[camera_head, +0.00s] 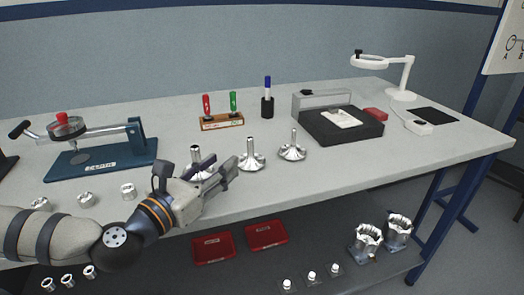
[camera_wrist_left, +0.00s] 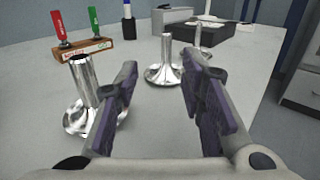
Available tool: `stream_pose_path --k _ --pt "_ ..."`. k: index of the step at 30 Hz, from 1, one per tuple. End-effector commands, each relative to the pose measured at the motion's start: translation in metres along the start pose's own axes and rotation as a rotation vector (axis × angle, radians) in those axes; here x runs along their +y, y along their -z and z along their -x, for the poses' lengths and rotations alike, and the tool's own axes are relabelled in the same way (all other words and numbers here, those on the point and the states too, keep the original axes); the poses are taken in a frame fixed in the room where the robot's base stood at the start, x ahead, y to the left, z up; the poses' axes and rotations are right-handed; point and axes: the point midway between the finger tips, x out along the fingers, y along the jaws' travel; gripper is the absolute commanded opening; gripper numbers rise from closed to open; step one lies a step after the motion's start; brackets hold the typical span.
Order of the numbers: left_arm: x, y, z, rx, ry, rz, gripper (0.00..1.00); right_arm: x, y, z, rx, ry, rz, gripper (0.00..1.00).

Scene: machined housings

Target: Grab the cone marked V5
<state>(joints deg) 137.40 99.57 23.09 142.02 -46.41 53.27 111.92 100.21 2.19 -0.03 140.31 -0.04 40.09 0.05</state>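Three shiny metal cone-like parts with flared bases and upright stems stand on the table: a left one (camera_head: 195,153), a middle one (camera_head: 251,160) and a right one (camera_head: 293,151). I cannot read a V5 mark on any of them. My left gripper (camera_head: 221,163) is open and empty, in front of the left and middle parts, and partly hides the left one. In the left wrist view the middle part (camera_wrist_left: 165,72) shows beyond and between the open fingers, apart from them. The left part (camera_wrist_left: 84,85) stands outside the left finger. My right gripper is not in view.
A wooden holder (camera_head: 221,122) with red and green handled tools and a dark pen cup (camera_head: 267,106) stand behind. A black-based device (camera_head: 341,128) is to the right. A blue-based fixture (camera_head: 100,160) and metal rings (camera_head: 128,191) are at left. Red trays (camera_head: 213,248) lie below.

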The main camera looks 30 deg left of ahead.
Motion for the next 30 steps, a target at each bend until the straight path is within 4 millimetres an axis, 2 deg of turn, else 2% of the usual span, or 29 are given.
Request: stream_pose_path --k 1,6,11,18,26,30 --pt "-0.002 0.007 -0.010 0.009 0.007 -0.006 0.36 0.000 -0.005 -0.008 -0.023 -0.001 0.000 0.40" --pt "-0.002 0.008 -0.048 0.011 0.005 -0.008 0.36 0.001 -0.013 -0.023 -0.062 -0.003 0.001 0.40" --pt "-0.003 0.005 -0.067 0.007 0.004 -0.005 0.36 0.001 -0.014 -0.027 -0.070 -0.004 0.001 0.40" --pt "-0.009 0.004 -0.108 0.006 0.002 -0.006 0.36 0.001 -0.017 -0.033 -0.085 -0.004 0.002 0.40" --pt "-0.009 0.002 -0.115 0.004 0.001 -0.002 0.36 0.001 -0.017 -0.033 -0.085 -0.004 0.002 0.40" --pt "-0.009 0.002 -0.114 0.004 0.001 -0.002 0.07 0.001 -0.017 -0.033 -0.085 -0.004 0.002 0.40"
